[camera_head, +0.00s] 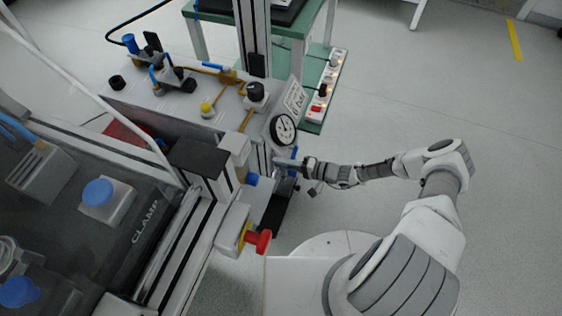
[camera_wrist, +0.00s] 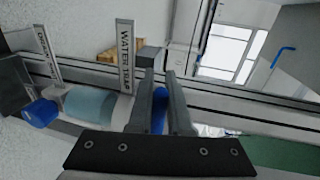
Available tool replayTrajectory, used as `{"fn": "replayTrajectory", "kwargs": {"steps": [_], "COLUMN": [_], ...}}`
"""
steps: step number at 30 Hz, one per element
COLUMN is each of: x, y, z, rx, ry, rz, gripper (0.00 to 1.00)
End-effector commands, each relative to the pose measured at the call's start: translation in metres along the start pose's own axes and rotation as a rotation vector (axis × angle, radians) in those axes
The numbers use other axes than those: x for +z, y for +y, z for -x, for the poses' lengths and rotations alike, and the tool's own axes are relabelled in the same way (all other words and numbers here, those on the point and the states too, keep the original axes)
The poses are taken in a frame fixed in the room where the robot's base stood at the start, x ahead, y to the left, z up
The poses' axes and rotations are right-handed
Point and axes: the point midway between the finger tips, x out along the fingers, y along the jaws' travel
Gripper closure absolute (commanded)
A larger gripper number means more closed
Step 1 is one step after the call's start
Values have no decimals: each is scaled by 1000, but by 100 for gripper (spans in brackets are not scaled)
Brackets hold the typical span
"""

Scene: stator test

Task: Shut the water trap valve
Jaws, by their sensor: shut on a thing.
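A blue valve handle (camera_wrist: 160,108) stands between the two grey fingers of my gripper (camera_wrist: 159,76), beside the upright "WATER TRAP" label (camera_wrist: 125,55). My gripper is shut on this handle; the fingers hide part of it. In the head view, my gripper (camera_head: 286,163) reaches in from the right, under the round pressure gauge (camera_head: 284,130) at the machine's side. Blue parts (camera_head: 294,154) show right by the fingers there. The handle's exact angle is hard to tell.
A light blue cylinder (camera_wrist: 90,105) and a blue knob (camera_wrist: 40,112) lie left of the label. A second label (camera_wrist: 48,52) stands further left. A red emergency button (camera_head: 258,240) juts out below my gripper in the head view.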

Motion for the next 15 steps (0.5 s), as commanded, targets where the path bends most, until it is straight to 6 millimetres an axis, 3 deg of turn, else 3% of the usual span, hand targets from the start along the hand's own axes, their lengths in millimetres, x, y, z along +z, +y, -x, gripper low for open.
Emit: {"fn": "replayTrajectory", "kwargs": {"steps": [11, 12, 15], "x": [-3, -3, -2], "y": [2, 2, 2], "z": [1, 1, 1], "rx": [5, 5, 4], "ry": [6, 6, 5], "rz": [7, 7, 6], "gripper": [100, 78, 60]}}
